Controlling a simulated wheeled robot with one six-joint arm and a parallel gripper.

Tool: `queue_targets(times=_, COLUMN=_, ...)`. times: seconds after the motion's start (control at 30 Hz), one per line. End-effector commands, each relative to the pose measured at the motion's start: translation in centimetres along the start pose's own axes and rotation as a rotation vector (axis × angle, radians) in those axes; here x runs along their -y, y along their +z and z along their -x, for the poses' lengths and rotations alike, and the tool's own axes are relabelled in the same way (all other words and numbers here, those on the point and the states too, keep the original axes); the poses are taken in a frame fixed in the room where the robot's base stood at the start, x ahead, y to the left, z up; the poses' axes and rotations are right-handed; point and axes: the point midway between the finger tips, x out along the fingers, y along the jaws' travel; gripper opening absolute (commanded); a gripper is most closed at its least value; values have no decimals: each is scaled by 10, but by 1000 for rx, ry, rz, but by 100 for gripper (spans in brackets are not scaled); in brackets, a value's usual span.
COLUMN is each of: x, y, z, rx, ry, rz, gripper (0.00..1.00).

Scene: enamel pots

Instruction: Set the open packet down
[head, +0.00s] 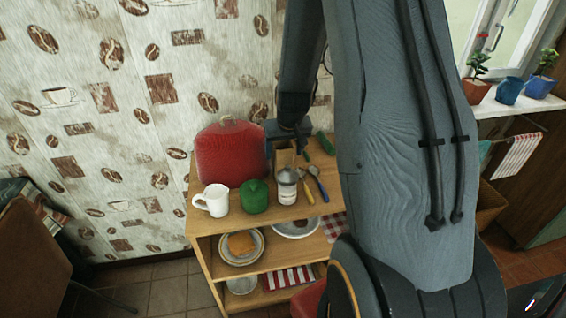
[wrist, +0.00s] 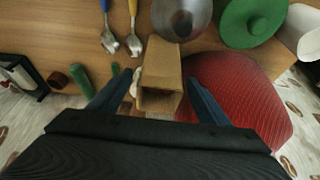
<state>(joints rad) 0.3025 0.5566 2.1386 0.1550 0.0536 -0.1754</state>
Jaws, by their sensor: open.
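The open packet (wrist: 161,72), a tan box with its open end toward the camera, is between the two fingers of my gripper (wrist: 160,80) in the wrist view. A gap shows on each side, so the fingers are apart from it. In the head view the packet (head: 284,160) stands on the top of the wooden shelf unit, partly hidden by a metal-topped can and my gripper (head: 290,138). Its base contact is hidden there.
Close by are the can (head: 287,187), a red bread bin (head: 230,152), a green pot (head: 254,196), a white mug (head: 212,201), and yellow and blue-handled utensils (head: 318,184). Lower shelves hold plates. A green cylinder (wrist: 78,78) lies left of the packet in the wrist view.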

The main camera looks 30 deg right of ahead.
Motion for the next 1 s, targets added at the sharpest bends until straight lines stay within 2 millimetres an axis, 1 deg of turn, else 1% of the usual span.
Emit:
queue_targets(times=0.03, x=0, y=1, z=-8, rx=3, ry=0, rz=-2, gripper=70)
queue_targets(times=0.07, x=0, y=1, z=-13, rx=3, ry=0, rz=-1, gripper=70)
queue_targets(times=0.17, x=0, y=1, z=-21, rx=2, ry=0, rz=0, gripper=70)
queue_targets(times=0.43, x=0, y=0, z=-23, rx=1, ry=0, rz=0, gripper=70)
queue_targets(times=0.47, x=0, y=0, z=-23, rx=1, ry=0, rz=0, gripper=69)
queue_targets(times=0.5, x=0, y=0, z=-23, rx=1, ry=0, rz=0, gripper=62)
queue_targets(times=0.67, x=0, y=0, z=-23, rx=1, ry=0, rz=0, gripper=35)
queue_targets(times=0.7, x=0, y=0, z=-23, rx=1, ry=0, rz=0, gripper=28)
queue_targets(times=0.77, x=0, y=0, z=-23, rx=1, ry=0, rz=0, gripper=18)
queue_targets(times=0.8, x=0, y=0, z=-22, rx=0, ry=0, rz=0, gripper=11)
queue_targets(times=1.0, x=0, y=0, z=-22, rx=0, ry=0, rz=0, gripper=10)
